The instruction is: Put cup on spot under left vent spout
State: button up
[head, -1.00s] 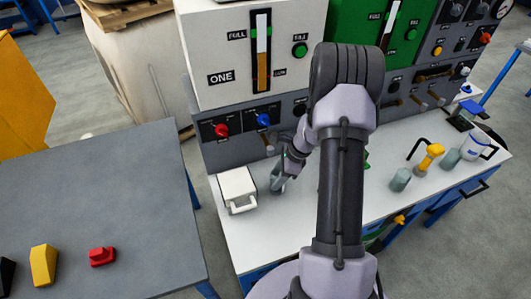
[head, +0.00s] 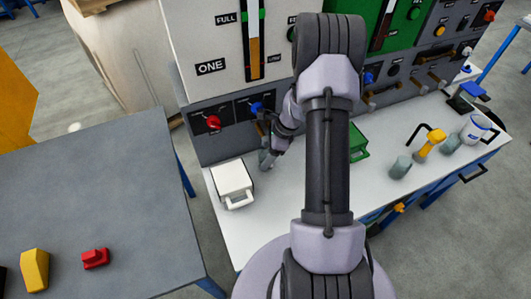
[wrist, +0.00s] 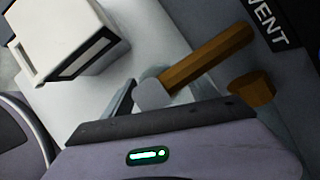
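A grey-blue cup (head: 265,159) is at my gripper (head: 269,146), low in front of the left panel in the head view. My gripper appears shut on the cup; its fingers are mostly hidden. In the wrist view, part of the pale, glassy cup (wrist: 184,93) shows beyond the gripper body. A brown vent spout (wrist: 207,56) with a grey round end reaches over the cup area, beside a VENT label (wrist: 268,25). The spot under the spout is hidden, and I cannot tell whether the cup touches the counter.
A white box with a handle (head: 233,182) stands on the counter left of the cup. Red (head: 213,122) and blue (head: 255,107) knobs are on the panel above. A green box (head: 358,141), another grey cup (head: 400,167) and a yellow item (head: 430,143) stand to the right.

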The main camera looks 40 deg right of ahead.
jog(key=shift+r, duration=0.1)
jog(key=p+v, duration=0.4)
jog(key=v, duration=0.8)
